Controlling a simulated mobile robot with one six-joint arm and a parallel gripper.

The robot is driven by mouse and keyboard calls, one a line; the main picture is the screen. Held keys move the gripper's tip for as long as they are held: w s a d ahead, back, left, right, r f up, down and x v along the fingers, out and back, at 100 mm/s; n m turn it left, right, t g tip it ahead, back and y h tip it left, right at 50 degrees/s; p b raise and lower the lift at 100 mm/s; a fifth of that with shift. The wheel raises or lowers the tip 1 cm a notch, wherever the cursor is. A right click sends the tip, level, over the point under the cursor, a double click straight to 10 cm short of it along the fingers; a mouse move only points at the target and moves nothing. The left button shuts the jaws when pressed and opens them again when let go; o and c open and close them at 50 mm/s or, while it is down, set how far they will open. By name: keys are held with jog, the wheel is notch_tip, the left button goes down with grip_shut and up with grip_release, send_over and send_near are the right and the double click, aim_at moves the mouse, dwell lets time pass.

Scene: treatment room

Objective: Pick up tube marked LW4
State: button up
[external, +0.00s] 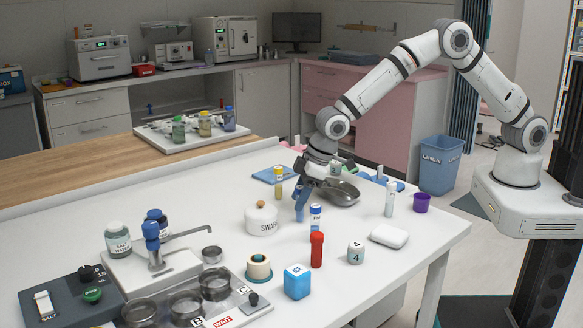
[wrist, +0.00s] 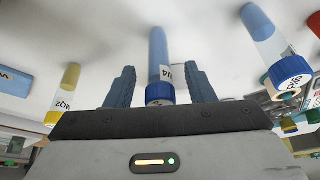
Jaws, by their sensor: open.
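The tube marked LW4 (wrist: 158,50) has a pale blue body and a white label whose visible part reads "W4". In the wrist view it stands between the two fingers of my gripper (wrist: 160,70), with gaps on both sides. My gripper is open, and its blue fingers (external: 301,204) are low over the white table in the external view. I cannot make out the LW4 tube there; the fingers seem to hide it.
A yellow-capped tube marked MQ2 (wrist: 66,92) and a blue-capped tube (wrist: 276,50) flank my gripper. A metal dish (external: 343,194), white swab jar (external: 262,219), red tube (external: 316,250) and clear tube (external: 390,199) stand nearby. The right front table corner is clear.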

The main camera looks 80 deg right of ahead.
jog(key=shift+x, duration=0.85)
jog(key=c, duration=1)
